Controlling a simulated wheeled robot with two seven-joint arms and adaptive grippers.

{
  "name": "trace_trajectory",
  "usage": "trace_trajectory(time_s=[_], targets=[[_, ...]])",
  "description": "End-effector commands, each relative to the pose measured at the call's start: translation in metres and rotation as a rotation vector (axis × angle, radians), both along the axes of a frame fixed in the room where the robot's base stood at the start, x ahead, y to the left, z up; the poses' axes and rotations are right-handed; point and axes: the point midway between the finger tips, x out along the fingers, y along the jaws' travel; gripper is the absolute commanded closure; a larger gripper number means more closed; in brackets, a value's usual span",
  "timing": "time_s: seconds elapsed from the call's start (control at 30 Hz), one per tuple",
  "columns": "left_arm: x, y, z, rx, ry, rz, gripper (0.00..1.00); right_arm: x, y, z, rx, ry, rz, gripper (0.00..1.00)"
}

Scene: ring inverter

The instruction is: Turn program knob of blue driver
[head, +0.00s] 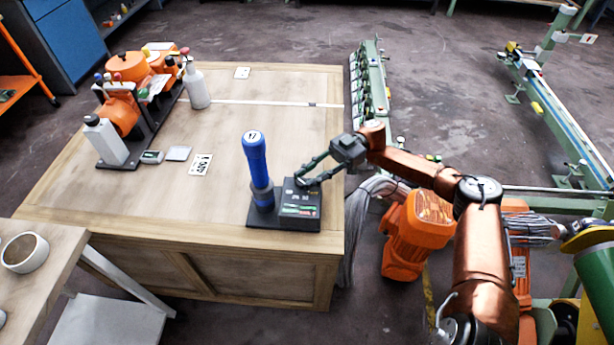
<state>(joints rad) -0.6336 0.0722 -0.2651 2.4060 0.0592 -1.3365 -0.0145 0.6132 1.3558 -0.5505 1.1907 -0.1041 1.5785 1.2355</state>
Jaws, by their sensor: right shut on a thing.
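The blue driver (256,160) stands upright in a dark base near the front right corner of the wooden table. A black control box (300,206) with small coloured displays sits right beside it on the same base. My right gripper (304,179) reaches in from the right, its fingertips at the top of the control box. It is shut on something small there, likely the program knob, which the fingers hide. My left gripper is not in view.
The wooden table (225,140) has bare room in its middle. An orange device (135,66), white bottles and small cards lie on its left. A green rail frame (370,85) stands beyond its right edge. A lower table with a bowl (25,251) is at the left.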

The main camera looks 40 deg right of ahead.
Motion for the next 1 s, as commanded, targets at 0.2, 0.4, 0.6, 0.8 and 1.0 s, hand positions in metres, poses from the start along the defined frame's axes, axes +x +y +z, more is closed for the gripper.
trace_trajectory(time_s=[0.2, 0.4, 0.6, 0.8, 1.0], targets=[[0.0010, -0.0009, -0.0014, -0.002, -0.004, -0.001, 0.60, 0.0005, 0.0001, 0.0002, 0.000, -0.001, 0.001, 1.00], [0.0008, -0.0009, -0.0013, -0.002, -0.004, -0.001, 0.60, 0.0005, 0.0001, 0.0002, 0.000, -0.001, 0.001, 1.00], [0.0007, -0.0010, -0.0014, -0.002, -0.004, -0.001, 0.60, 0.0002, -0.0001, 0.0002, 0.000, -0.001, 0.001, 0.62], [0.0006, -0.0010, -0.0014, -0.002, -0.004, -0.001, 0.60, 0.0000, -0.0003, 0.0001, 0.000, -0.001, 0.001, 0.62], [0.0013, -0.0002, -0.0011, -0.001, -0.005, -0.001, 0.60, 0.0003, -0.0084, -0.0002, -0.001, 0.000, -0.002, 0.62]])
